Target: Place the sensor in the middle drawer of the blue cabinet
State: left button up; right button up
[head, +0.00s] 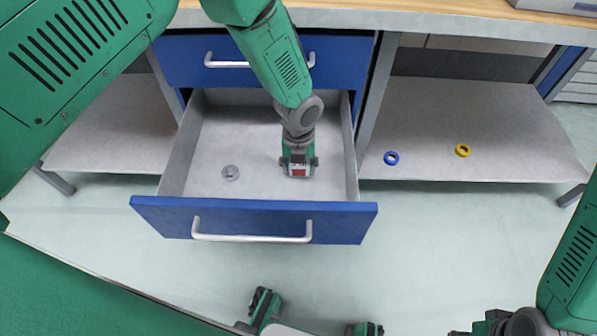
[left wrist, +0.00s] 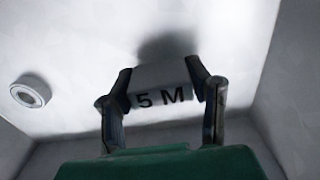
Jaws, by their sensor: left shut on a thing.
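The blue cabinet has a shut upper drawer (head: 335,62) and, below it, a drawer pulled open (head: 160,219) with a pale grey inside. My left gripper (head: 298,172) is inside the open drawer, right of its middle, pointing down. It is shut on a small boxy thing marked "5 M", which I take as the sensor (left wrist: 160,82). In the head view a little red shows at the fingertips. The left wrist view shows the drawer floor behind it with a shadow; whether it touches the floor I cannot tell. My right gripper is barely visible at the lower right edge (head: 492,322).
A small grey round piece (head: 231,173) lies in the drawer, left of my left gripper; it also shows in the left wrist view (left wrist: 31,91). A blue ring (head: 391,158) and a yellow ring (head: 463,150) lie on the right shelf (head: 450,115). The left shelf (head: 115,130) looks empty.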

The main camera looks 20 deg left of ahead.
pick_arm(q)
jog(key=shift+d+f, duration=0.15)
jog(key=shift+f, duration=0.7)
jog(key=shift+d, duration=0.1)
jog(key=shift+d+r, duration=0.1)
jog(key=o, duration=1.1)
jog(key=shift+f, duration=0.2)
jog(key=shift+o, duration=0.3)
jog(key=shift+a, duration=0.25)
pick_arm(e)
jog(key=shift+d+f, duration=0.1)
jog(key=shift+f, duration=0.3)
